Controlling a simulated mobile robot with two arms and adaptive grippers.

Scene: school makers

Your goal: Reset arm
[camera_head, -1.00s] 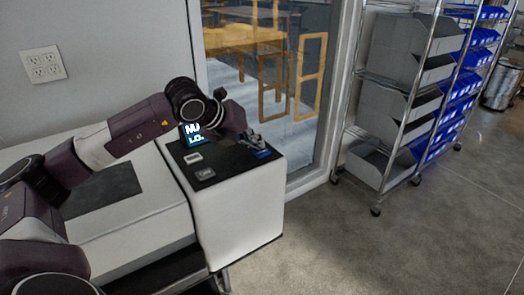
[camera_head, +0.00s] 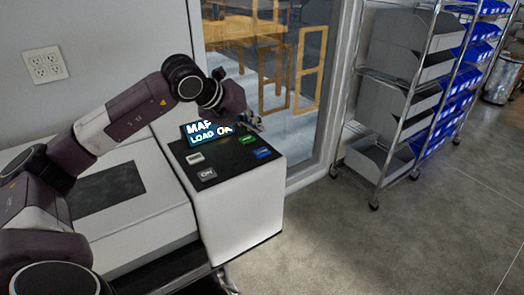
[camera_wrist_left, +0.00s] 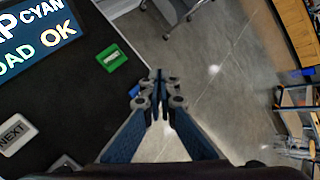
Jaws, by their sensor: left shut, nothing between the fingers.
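My left gripper (camera_head: 254,122) is above the far right edge of the machine's black control panel (camera_head: 222,152). In the left wrist view its two fingers (camera_wrist_left: 160,80) meet at the tips, shut with nothing between them. The panel's lit screen (camera_head: 207,130) reads in part "LOAD OK", and in the left wrist view "CYAN" also shows. A green button (camera_head: 246,140), a blue button (camera_head: 263,153), a grey "ON" button (camera_head: 207,174) and a "NEXT" button (camera_wrist_left: 15,134) are on the panel. My right gripper is not seen.
The white machine body (camera_head: 240,220) stands against the wall. A glass door (camera_head: 270,80) is behind it. Wire racks with grey bins (camera_head: 385,120) and blue bins (camera_head: 470,75) stand at right. The floor (camera_head: 400,240) between is clear.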

